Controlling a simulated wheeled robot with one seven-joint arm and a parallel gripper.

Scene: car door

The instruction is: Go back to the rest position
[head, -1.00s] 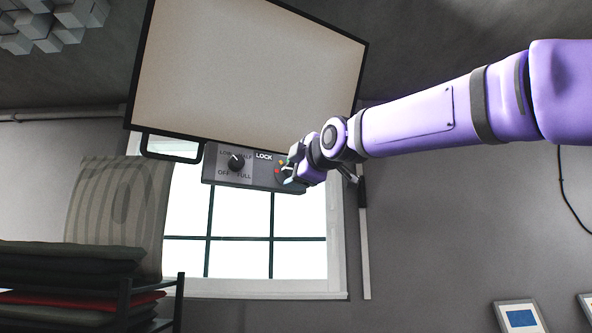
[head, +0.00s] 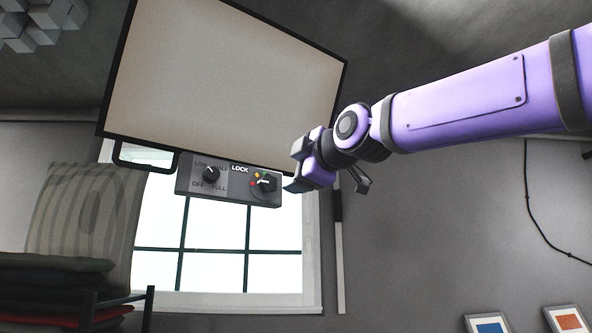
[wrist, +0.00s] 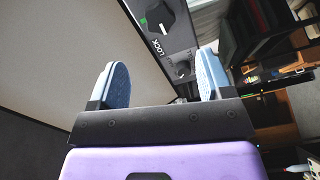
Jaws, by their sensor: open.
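My gripper (head: 294,172) is at the end of my purple arm, just right of the grey control box in the head view. In the wrist view its two blue-grey pads (wrist: 160,85) are wide apart with nothing between them. The control box (head: 226,190) hangs under the large beige panel (head: 225,75). It carries a knob on the left (head: 210,173) and a LOCK knob (head: 265,182) with coloured marks on the right. Both knobs are in view and clear of the gripper. The LOCK knob also shows in the wrist view (wrist: 158,18).
A black handle loop (head: 145,157) hangs at the panel's lower left. Behind is a bright window (head: 215,255). A rack with dark cushions (head: 55,275) stands at lower left. Picture frames (head: 488,323) are at lower right. The space right of the box is mostly open wall.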

